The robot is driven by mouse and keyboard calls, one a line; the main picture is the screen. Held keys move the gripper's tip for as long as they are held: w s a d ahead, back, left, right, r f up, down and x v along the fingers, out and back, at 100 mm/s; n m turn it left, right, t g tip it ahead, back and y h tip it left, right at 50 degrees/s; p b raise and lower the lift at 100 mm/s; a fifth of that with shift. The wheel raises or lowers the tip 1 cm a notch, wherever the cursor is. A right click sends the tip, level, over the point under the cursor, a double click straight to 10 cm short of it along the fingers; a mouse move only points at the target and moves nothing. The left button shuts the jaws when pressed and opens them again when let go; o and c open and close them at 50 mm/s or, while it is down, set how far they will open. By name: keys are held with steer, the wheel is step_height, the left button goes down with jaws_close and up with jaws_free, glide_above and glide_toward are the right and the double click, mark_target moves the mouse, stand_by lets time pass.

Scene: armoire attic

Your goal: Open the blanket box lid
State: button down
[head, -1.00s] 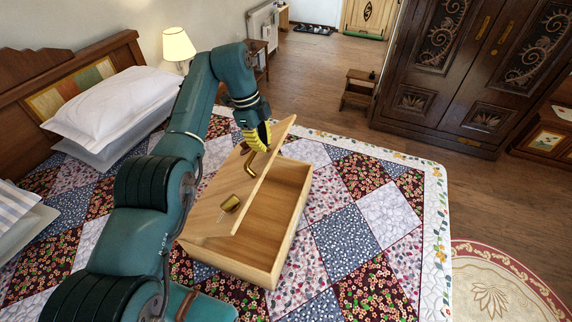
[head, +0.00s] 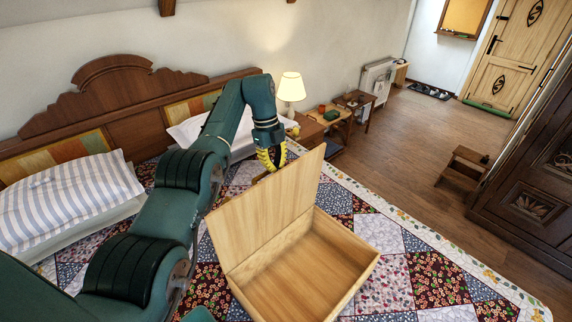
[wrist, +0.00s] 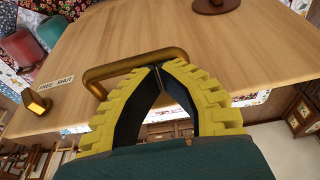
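The blanket box (head: 330,262) is a light wooden box on the bed, and its inside looks empty. Its lid (head: 268,208) stands raised steeply, its inner face toward the head camera. My gripper (head: 271,160) is behind the lid's upper edge, its tips partly hidden. In the wrist view the yellow fingers (wrist: 158,68) come together at their tips, against or just over a brass bar handle (wrist: 130,62) on the lid's outer face (wrist: 230,55). I cannot tell whether the bar is between them. A brass fitting (wrist: 36,101) and a small label (wrist: 56,83) sit left of the handle.
The box rests on a patchwork quilt (head: 385,232), with a striped pillow (head: 65,195) at left. A lit lamp (head: 291,88) and small tables stand behind. A dark armoire (head: 530,190) and a step stool (head: 464,168) are at right. The floor between is clear.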

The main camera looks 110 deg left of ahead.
steer(key=shift+s+a+f, duration=0.1)
steer(key=shift+s+a, duration=0.35)
steer(key=shift+s, duration=0.4)
steer(key=shift+w, duration=0.1)
